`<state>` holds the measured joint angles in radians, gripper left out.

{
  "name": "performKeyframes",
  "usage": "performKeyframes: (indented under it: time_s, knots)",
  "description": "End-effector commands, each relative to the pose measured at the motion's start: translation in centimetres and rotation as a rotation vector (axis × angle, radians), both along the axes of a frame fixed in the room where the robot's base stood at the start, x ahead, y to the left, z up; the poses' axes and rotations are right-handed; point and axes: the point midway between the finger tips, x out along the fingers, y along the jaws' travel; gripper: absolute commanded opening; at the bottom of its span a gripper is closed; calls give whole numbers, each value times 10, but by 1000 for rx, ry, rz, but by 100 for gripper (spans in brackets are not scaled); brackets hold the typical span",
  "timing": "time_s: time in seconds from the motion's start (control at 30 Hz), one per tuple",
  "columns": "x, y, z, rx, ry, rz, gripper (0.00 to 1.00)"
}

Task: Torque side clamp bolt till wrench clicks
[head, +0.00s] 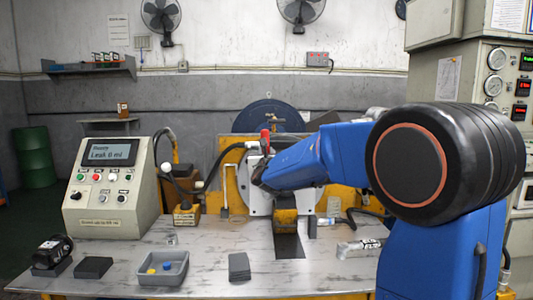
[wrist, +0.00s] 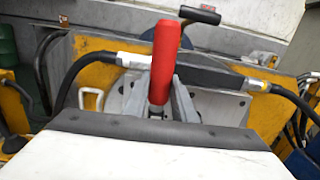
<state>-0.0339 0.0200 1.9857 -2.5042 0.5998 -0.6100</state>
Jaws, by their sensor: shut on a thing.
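A red-handled tool (wrist: 165,60) stands upright between my gripper's grey fingers (wrist: 158,105). It looks like the wrench, with a metal shaft below the red grip. In the head view the red handle (head: 265,141) shows just above the end of my blue arm, and my gripper (head: 257,172) is mostly hidden by the arm. My gripper is shut on this tool, in front of a pale mounting plate (wrist: 220,104) on a yellow frame (wrist: 95,75). The side clamp bolt cannot be made out. Whether the tool's lower end touches a bolt is hidden.
Black hoses (wrist: 80,75) run to both sides of the plate. A grey tray (head: 163,279), dark blocks (head: 93,267), and a metal cylinder (head: 360,247) lie on the bench (head: 205,255). The front middle is mostly clear.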

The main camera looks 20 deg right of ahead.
Motion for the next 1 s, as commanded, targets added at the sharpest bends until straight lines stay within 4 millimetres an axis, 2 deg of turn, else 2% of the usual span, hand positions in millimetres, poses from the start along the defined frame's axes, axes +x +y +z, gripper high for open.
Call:
performKeyframes:
  time_s: [0.7, 1.0]
  knots:
    - [-42, 12, 1, -1, -2, -2, 0]
    - [-46, 14, 1, -1, -1, -2, 0]
